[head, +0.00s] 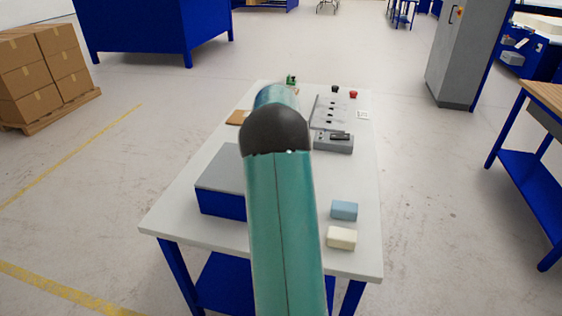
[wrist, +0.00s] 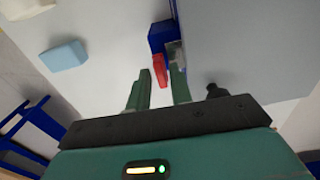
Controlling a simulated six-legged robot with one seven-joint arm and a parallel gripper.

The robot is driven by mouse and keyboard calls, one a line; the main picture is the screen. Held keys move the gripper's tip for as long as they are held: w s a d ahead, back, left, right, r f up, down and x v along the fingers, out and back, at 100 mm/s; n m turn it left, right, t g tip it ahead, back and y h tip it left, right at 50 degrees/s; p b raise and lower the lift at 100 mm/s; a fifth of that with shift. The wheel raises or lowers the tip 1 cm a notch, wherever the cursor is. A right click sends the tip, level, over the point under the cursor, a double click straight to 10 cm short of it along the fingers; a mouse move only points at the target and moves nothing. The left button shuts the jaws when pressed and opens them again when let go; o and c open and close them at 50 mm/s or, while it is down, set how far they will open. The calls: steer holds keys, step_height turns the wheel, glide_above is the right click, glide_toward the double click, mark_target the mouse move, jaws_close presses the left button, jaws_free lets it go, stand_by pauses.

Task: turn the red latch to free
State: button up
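The red latch (wrist: 160,70) shows in the wrist view as a small upright bar beside a blue block on the edge of the blue box with a grey lid (wrist: 240,50). My gripper (wrist: 161,80) has its two green fingers apart, one on each side of the latch in the picture. I cannot tell whether either finger touches it or how far it lies beyond the tips. In the head view the grey-lidded blue box (head: 222,203) stands on the table, partly behind my arm. The latch and my gripper are hidden there.
A blue foam block (head: 344,210) and a cream block (head: 341,238) lie on the white table (head: 190,222) near its front right. A grey device (head: 333,142) and a grey panel (head: 321,110) lie farther back. The table's right edge strip is clear.

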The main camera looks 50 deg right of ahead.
steer(key=shift+o, duration=0.6)
step_height(320, 180, up, 14)
steer(key=shift+f, duration=0.1)
stand_by(0.5)
